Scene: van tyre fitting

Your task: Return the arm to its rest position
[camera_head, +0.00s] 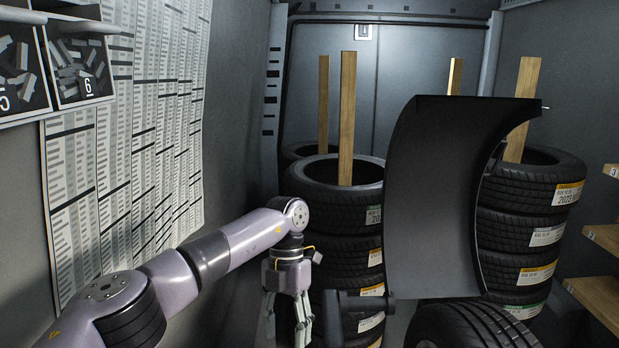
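My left arm comes in from the lower left, stretched toward the middle of the view. Its gripper (287,322) hangs pointing down in front of the left tyre stack (345,212). The fingers stand apart with a gap between them, and I see nothing held. The lowest part of the fingers is close to the bottom edge of the picture. My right gripper is not in view.
A curved dark panel (435,190) stands right of my gripper, before the right tyre stack (530,200). A tyre (470,328) is below it. Wooden posts (347,120) rise from the stacks. Wooden shelves (603,238) are at right, bins (82,62) at upper left.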

